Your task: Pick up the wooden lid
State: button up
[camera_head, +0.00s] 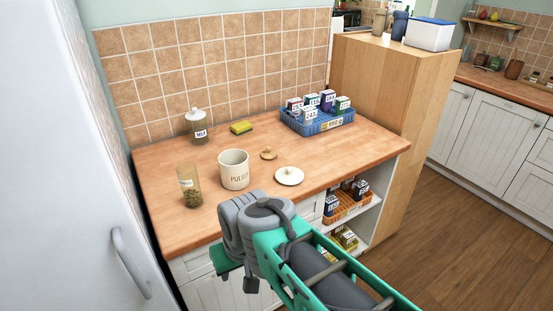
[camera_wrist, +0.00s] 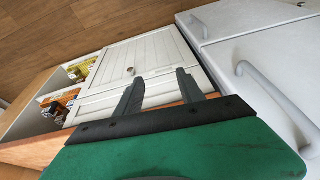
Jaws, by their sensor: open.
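The wooden lid (camera_head: 268,153) is a small round disc with a knob, lying on the wooden counter (camera_head: 165,226) in the head view. It lies behind the white lid (camera_head: 289,175) and right of the cream canister (camera_head: 233,170). My gripper shows in the wrist view (camera_wrist: 160,88) with its two dark fingers apart and nothing between them. It points toward the white cabinet front, away from the lid. In the head view my arm is at the counter's front edge, and the fingers are mostly hidden. The wooden lid is not in the wrist view.
A glass jar (camera_head: 190,187), a lidded jar (camera_head: 196,126) and a yellow sponge (camera_head: 241,127) stand around the canister. A blue crate (camera_head: 317,121) with several boxes is at the back right. A white fridge (camera_head: 68,170) borders the left. The counter's right part is clear.

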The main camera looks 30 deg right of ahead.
aim_at(268, 154)
jog(key=k, duration=0.4)
jog(key=z, duration=1.7)
jog(key=i, duration=1.1)
jog(key=u, duration=2.2)
jog(key=i, duration=0.5)
